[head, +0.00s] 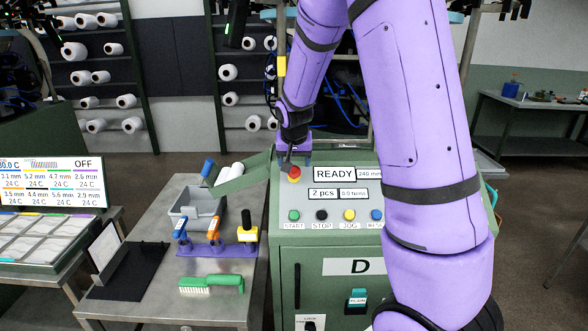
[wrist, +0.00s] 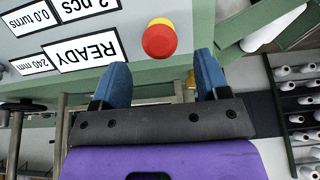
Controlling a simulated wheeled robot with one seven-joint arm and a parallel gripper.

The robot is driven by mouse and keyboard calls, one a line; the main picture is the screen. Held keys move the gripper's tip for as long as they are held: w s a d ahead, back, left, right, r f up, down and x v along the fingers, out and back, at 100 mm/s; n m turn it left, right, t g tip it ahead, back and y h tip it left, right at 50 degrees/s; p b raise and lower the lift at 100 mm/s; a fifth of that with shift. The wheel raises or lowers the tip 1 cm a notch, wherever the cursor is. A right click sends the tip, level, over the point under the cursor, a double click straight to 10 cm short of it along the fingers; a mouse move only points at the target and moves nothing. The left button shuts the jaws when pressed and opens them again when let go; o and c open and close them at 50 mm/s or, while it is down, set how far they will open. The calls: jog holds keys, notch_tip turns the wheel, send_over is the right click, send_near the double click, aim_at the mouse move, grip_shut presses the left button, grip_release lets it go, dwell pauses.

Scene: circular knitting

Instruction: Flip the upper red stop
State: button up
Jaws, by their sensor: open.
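The red stop (head: 294,174) is a round red mushroom button at the upper left of the green-grey control panel (head: 285,195). In the wrist view the red stop (wrist: 158,41) shows whole, with a yellow collar behind it. My gripper (head: 295,160) is at the panel's top edge, just above the button in the head view, partly overlapping it. In the wrist view my gripper (wrist: 161,68) has its two blue fingers apart with nothing between them. The button lies just beyond the fingertips, roughly centred between them. Contact is not visible.
READY (head: 334,174) and pieces displays sit right of the button. A row of START, STOP (head: 322,215), JOG and RESET buttons lies below. A grey table (head: 150,235) at left holds a bin, coloured-handled tools and a green brush (head: 211,284). A green tray with white cones adjoins the panel.

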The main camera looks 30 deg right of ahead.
jog(key=shift+v, duration=2.7)
jog(key=s+a+r+n+t+y, duration=0.1)
jog(key=s+a+r+n, duration=0.1)
jog(key=s+a+r, duration=0.4)
jog(key=s+a+r+n+y, duration=0.1)
jog(key=s+r, duration=0.4)
jog(key=s, duration=0.3)
jog(key=s+a+r+n, duration=0.1)
jog(key=s+a+n, duration=0.1)
jog(key=s, duration=0.6)
jog(key=s+a+r+n, duration=0.1)
jog(key=s+a, duration=0.2)
jog(key=s, duration=0.5)
jog(key=shift+s+a+n+y, duration=0.3)
jog(key=shift+a+n, duration=0.05)
jog(key=shift+n, duration=0.05)
